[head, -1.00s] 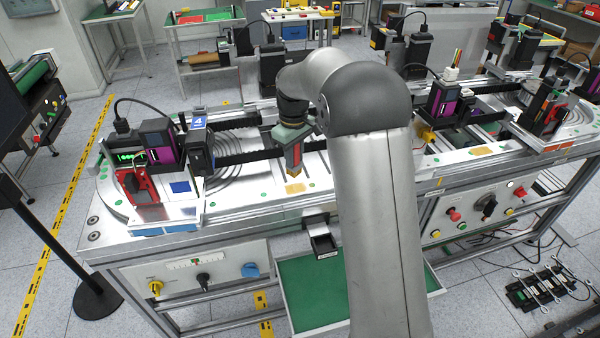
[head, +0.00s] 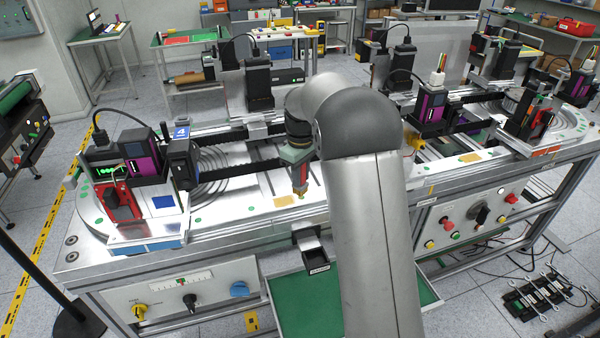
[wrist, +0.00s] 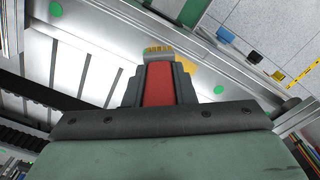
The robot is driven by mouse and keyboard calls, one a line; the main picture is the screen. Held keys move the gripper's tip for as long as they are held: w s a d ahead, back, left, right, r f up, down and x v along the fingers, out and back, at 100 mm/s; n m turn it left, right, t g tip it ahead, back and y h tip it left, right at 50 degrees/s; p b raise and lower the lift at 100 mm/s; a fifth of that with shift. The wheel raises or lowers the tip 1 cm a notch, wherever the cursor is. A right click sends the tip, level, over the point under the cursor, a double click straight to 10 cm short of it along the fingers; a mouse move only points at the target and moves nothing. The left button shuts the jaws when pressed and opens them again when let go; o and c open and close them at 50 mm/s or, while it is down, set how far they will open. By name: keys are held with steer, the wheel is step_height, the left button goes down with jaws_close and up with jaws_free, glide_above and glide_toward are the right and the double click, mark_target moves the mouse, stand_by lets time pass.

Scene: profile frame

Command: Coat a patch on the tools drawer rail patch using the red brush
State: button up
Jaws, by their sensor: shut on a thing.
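My gripper (head: 299,166) is shut on the red brush. The red brush's handle (wrist: 160,84) shows between the dark fingers in the wrist view, with tan bristles (wrist: 158,50) at its tip. In the head view the red brush (head: 299,180) points down over the silver front rail. A tan patch (head: 285,202) lies on that rail, just left of the bristle tip. It shows in the wrist view as a yellow area (wrist: 187,64) partly hidden behind the brush. I cannot tell whether the bristles touch the surface. Another tan patch (head: 471,157) lies farther right.
A green-lined drawer or tray (head: 290,303) is below the rail, with a small black holder (head: 313,250) above it. A blue-based unit (head: 150,225) stands at left. A knob panel (head: 185,295) is on the bench front. Wrenches (head: 550,290) lie on a rack at lower right.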

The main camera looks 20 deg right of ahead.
step_height(320, 180, down, 4)
steer(key=shift+r+b, duration=0.1)
steer(key=shift+b, duration=0.95)
steer(key=w+p, duration=0.2)
steer(key=w, duration=0.1)
steer(key=shift+w+p, duration=0.3)
steer(key=shift+w, duration=0.05)
steer(key=shift+w+f, duration=0.2)
steer(key=s+b, duration=0.2)
steer(key=s, duration=0.1)
steer(key=shift+s, duration=0.15)
steer(key=r, duration=0.1)
steer(key=r+p, duration=0.1)
steer(key=r, duration=0.1)
steer(key=shift+s+r, duration=0.3)
steer(key=shift+s, duration=0.1)
steer(key=shift+r+p, duration=1.95)
steer(key=shift+r, duration=0.4)
